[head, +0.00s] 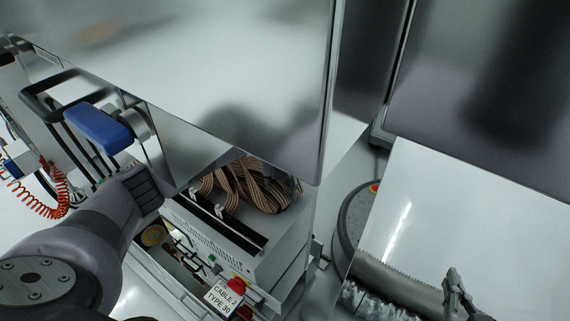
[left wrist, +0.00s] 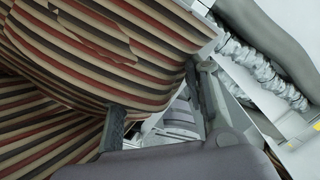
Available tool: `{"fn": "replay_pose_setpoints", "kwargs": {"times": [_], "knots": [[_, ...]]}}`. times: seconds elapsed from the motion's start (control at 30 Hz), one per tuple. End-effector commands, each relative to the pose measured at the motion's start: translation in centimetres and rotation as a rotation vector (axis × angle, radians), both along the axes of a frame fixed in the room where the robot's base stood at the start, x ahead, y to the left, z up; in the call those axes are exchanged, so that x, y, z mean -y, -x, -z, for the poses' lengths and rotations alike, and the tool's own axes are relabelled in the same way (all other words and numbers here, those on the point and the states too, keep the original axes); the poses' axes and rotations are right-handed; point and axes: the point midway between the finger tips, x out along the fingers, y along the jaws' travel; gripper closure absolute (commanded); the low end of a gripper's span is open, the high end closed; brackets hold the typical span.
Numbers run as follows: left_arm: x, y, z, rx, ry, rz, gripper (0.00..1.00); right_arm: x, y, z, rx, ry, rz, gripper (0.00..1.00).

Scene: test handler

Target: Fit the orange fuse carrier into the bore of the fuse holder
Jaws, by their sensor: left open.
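I cannot make out the orange fuse carrier or the fuse holder with its bore in either view. My left gripper (left wrist: 160,92) is open in the left wrist view, with its two fingers apart and no object seen held between them. Striped ribbon cables (left wrist: 110,45) are very close to it and fill the upper left of that view. In the head view my left arm reaches in from the lower left, and its fingers cannot be made out there.
A large metal panel (head: 230,75) overhangs the open unit with the ribbon cables (head: 245,187). A label reading CABLE 2 TYPE 30 (head: 221,296) is beside a red knob (head: 237,286). A blue block (head: 99,129) is above my arm. A coiled red hose (head: 42,205) hangs at left.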

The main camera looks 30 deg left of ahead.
Motion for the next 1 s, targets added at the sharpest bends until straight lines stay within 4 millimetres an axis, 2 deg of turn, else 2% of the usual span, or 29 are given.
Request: {"fn": "replay_pose_setpoints", "kwargs": {"times": [0.2,0.8,1.0], "knots": [[0.03,0.00,0.32,0.000,0.000,0.000,0.59,-0.02,-0.03,0.22,0.003,-0.001,0.000,1.00],[0.03,-0.01,0.30,0.000,0.000,0.000,0.99,-0.01,-0.03,0.26,0.002,0.000,0.000,1.00],[0.02,-0.02,0.27,0.000,0.000,0.000,1.00,-0.01,-0.03,0.26,0.001,0.000,0.000,1.00]]}}
